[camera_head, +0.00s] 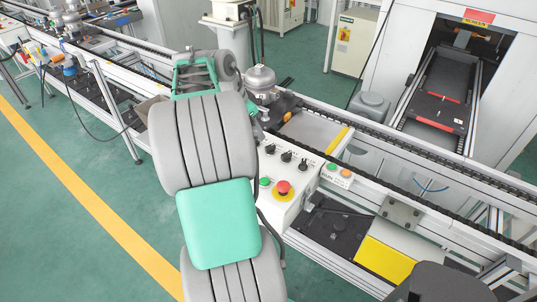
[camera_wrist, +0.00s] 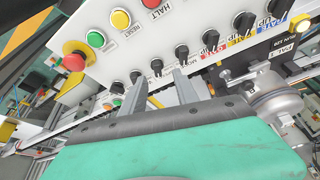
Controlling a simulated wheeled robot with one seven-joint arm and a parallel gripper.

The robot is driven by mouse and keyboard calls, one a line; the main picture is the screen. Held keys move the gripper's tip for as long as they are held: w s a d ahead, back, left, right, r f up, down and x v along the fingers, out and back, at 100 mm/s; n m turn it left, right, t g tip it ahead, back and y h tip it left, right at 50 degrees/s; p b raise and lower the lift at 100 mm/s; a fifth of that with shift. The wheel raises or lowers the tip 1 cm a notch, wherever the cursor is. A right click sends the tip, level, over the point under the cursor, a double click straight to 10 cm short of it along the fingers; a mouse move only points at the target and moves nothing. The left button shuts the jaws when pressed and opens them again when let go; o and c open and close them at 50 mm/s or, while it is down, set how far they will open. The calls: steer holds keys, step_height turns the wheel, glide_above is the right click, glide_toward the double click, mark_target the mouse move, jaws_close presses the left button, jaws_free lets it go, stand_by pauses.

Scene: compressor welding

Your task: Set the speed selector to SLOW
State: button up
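Contact cannot be told. In the head view the panel (camera_head: 300,205) shows several black knobs (camera_head: 286,156); my arm hides the gripper and part of the panel.
A red emergency stop (camera_wrist: 75,55) on yellow, a green button (camera_wrist: 96,38), a yellow button (camera_wrist: 121,19) and a red button (camera_wrist: 150,3) sit on the panel. A metal compressor (camera_head: 261,82) stands behind it on the conveyor line. Open green floor lies left.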

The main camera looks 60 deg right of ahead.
mark_target(270, 146)
steer(key=shift+m, duration=0.5)
steer(key=x, duration=0.3)
steer(key=s+x, duration=0.1)
steer(key=x, duration=0.1)
steer(key=p+x, duration=0.1)
steer(key=x, duration=0.2)
steer(key=shift+s+d+f, duration=0.1)
steer(key=shift+s+d, duration=0.1)
steer(key=shift+d, duration=0.25)
steer(key=shift+c, duration=0.2)
jaws_close()
